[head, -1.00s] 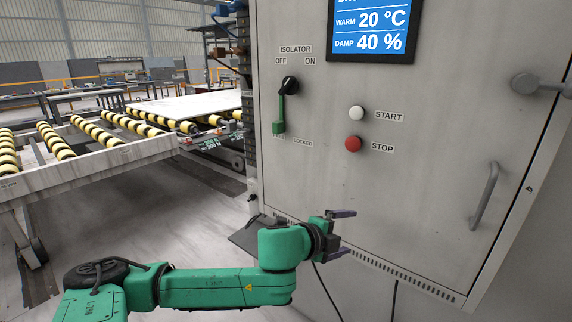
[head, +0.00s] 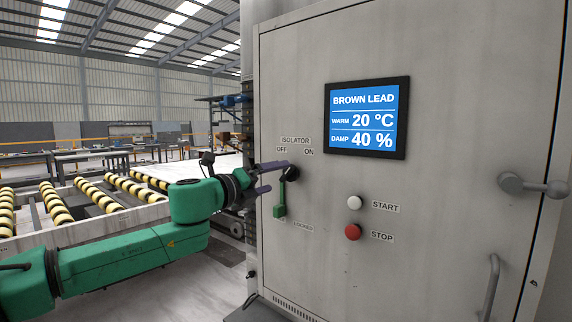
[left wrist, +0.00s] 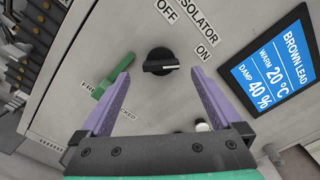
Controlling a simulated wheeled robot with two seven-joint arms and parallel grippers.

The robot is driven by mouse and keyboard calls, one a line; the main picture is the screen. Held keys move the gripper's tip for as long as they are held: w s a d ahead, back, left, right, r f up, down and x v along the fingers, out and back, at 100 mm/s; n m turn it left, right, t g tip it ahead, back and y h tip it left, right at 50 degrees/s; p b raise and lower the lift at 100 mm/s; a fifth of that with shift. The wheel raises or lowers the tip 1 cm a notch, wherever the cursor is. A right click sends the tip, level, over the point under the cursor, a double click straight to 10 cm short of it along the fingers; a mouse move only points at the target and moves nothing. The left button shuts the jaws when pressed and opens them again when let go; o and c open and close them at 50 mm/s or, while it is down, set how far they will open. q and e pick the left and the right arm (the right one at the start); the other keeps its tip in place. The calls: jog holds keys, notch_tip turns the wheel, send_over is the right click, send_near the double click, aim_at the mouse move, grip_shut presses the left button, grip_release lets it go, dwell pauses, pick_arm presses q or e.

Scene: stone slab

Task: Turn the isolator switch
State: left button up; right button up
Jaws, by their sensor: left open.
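The isolator switch (left wrist: 160,62) is a round black knob with a bar handle, set on the grey cabinet between the OFF and ON labels. In the head view the isolator switch (head: 291,174) is partly behind my left gripper (head: 274,178). A green lever (head: 280,203) hangs below the knob, and this lever (left wrist: 113,76) lies left of it in the left wrist view. My left gripper (left wrist: 158,100) is open, its two purple fingers apart on either side of the knob in that picture. Nothing is between the fingertips; contact with the knob cannot be told. My right gripper is not in view.
The screen (head: 367,117) sits right of the switch on the cabinet. Below it are a white START button (head: 354,202) and a red STOP button (head: 353,232). A handle (head: 531,186) sticks out at the right. A striped roller conveyor (head: 105,195) stands at the left.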

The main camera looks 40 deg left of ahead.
aim_at(285, 174)
pick_arm(q)
jog(key=w+p, duration=0.4)
jog(key=w, duration=0.1)
jog(key=shift+w+r, duration=0.2)
jog(key=shift+r, duration=0.1)
jog(key=shift+w+f, duration=0.15)
jog(key=shift+w, duration=0.05)
jog(key=shift+f, duration=0.15)
jog(key=shift+c, duration=0.3)
jog(key=c, duration=1.3)
